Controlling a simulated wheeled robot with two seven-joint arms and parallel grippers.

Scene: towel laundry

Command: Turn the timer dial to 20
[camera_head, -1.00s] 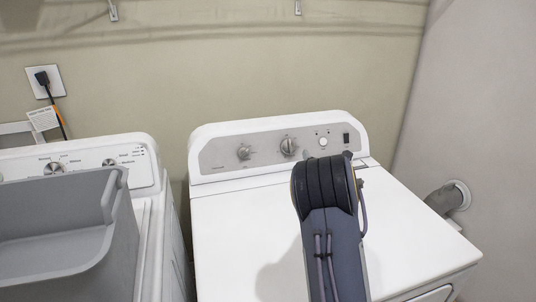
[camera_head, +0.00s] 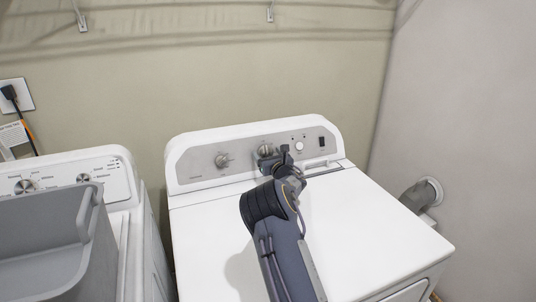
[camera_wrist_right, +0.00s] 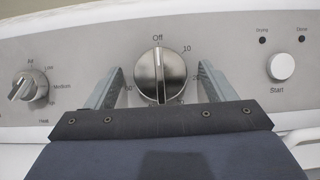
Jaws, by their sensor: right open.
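The timer dial (camera_wrist_right: 160,76) is a round silver knob with a raised bar, in the middle of the dryer's grey panel in the right wrist view. Its bar stands about upright, toward "Off"; "10" is printed to its upper right. My right gripper (camera_wrist_right: 160,88) is open, with one finger on each side of the dial and gaps between them. In the head view the dial (camera_head: 265,149) is partly hidden behind my right gripper (camera_head: 273,157). My left gripper is not in view.
On the panel are a heat knob (camera_wrist_right: 28,88) to the left and a round start button (camera_wrist_right: 281,66) to the right. The dryer's white top (camera_head: 365,215) is clear. A grey basket (camera_head: 45,235) sits on the washer (camera_head: 122,195) at left.

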